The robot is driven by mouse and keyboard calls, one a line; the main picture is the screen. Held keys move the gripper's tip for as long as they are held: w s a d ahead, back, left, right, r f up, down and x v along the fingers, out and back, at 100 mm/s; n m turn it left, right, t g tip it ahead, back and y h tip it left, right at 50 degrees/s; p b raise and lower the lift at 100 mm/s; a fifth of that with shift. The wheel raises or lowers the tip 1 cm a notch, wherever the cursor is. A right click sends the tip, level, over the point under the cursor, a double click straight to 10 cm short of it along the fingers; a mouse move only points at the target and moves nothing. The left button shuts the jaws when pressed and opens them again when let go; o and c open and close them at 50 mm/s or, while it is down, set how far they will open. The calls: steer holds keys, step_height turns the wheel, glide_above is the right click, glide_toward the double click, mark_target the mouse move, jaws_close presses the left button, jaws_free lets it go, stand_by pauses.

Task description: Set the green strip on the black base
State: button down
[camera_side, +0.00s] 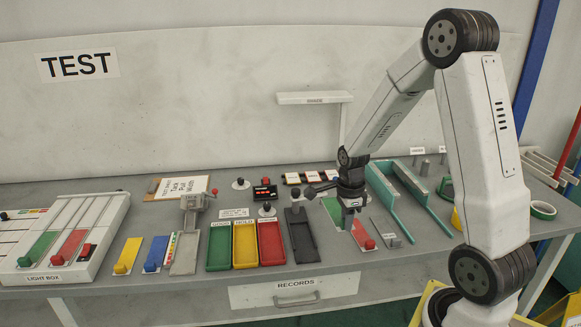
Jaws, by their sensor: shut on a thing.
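The green strip (333,211) lies at or just above the table top, right of the black base; I cannot tell whether it touches the table.
A red strip (361,229) with a red knob lies close right of my gripper. Green, yellow and red trays (244,243) stand left of the black base. Teal rails (388,201) stand to the right. A dark lever reaches from the black base towards my gripper.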

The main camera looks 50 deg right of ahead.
steer(key=s+a+r, duration=0.3)
steer(key=s+a, duration=0.2)
steer(key=a, duration=0.3)
steer(key=shift+s+a+m, duration=0.3)
steer(key=shift+s, duration=0.1)
steer(key=shift+w, duration=0.1)
steer(key=w+d+f, duration=0.1)
steer(key=w+f, duration=0.2)
steer(key=w, duration=0.1)
steer(key=w+d+f, duration=0.1)
steer(key=w+f, duration=0.2)
steer(key=w, duration=0.1)
steer(key=w+d+f, duration=0.1)
steer(key=w+f, duration=0.2)
steer(key=w, duration=0.1)
steer(key=shift+w+d, duration=0.1)
steer(key=shift+w, duration=0.3)
steer(key=shift+f, duration=0.1)
steer(key=shift+w, duration=0.1)
